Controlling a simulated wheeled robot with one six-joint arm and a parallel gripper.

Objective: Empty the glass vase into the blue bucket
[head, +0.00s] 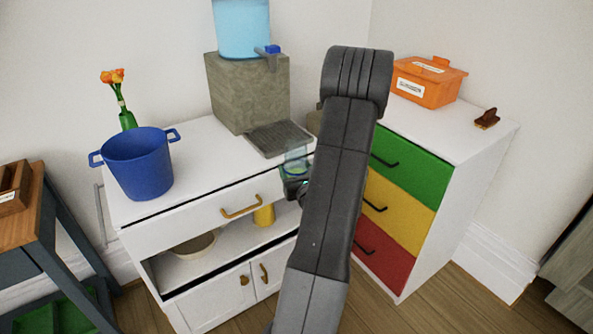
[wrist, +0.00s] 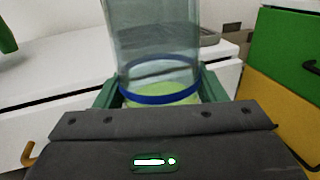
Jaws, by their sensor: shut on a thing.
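The glass vase (wrist: 155,45) stands upright between my gripper's green fingers (wrist: 160,90) in the wrist view. It is clear, with a blue band and something yellow-green low inside. In the head view the vase (head: 296,158) shows in front of the dispenser's tray, partly hidden by my arm. My gripper (head: 296,182) is shut on it near the cabinet's front edge. The blue bucket (head: 138,165), with two side handles, stands on the white cabinet to the left, apart from the vase. The bucket's inside is mostly hidden.
A water dispenser (head: 248,95) with a drip tray (head: 279,138) stands behind the vase. A drawer unit (head: 450,130) at right bears an orange box (head: 427,85). The white top (head: 205,160) right of the bucket is clear.

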